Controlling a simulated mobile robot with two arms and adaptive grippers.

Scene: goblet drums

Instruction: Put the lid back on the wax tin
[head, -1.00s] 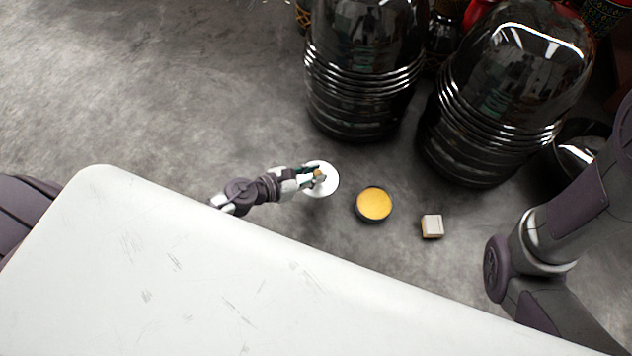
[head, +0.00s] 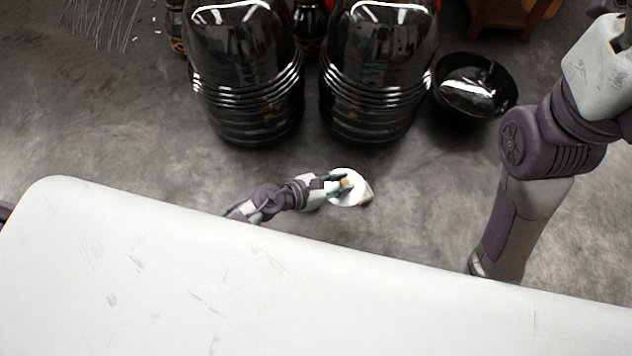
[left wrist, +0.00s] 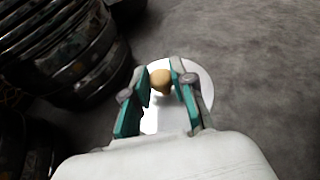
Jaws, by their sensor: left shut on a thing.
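The white round lid (head: 348,200) has a small tan knob (left wrist: 161,80). My left gripper (head: 338,184) is shut on this knob, with one teal-padded finger on each side of it. In the left wrist view the lid (left wrist: 204,88) shows as a white disc beyond and below the fingers (left wrist: 162,92). The wax tin is not visible in either view now; the lid and gripper may be covering it. My right arm is at the right of the head view, but its gripper is not in view.
Grey floor is clear left and right of the lid.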

